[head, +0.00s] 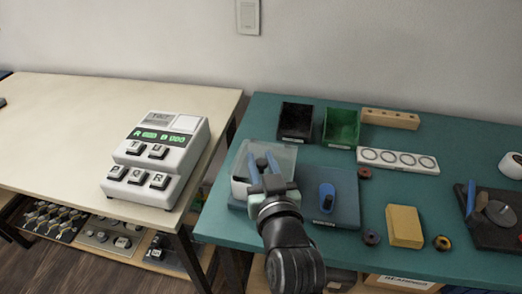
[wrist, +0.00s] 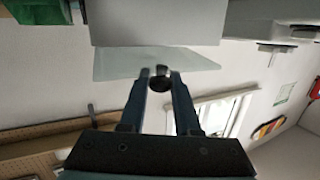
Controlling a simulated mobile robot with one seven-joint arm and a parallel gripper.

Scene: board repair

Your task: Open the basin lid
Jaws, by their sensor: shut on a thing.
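The white basin (head: 239,189) stands at the left of the teal table, with a translucent lid (head: 286,154) at its top. My gripper (head: 262,163) reaches over the basin from the front, its blue fingers over the lid. In the wrist view my gripper (wrist: 160,76) is shut on a small dark round knob (wrist: 160,84) beside the pale lid panel (wrist: 115,64). The white basin body (wrist: 155,25) fills the top of that view. The lid looks tilted there, but I cannot tell how far. My wrist hides the basin's front.
A black bin (head: 296,121) and a green bin (head: 341,127) stand behind. A blue-grey pad (head: 346,185) with a blue tool (head: 326,197) lies right of the basin. A yellow block (head: 404,226) lies further right. A white keypad device (head: 158,158) stands on the left table.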

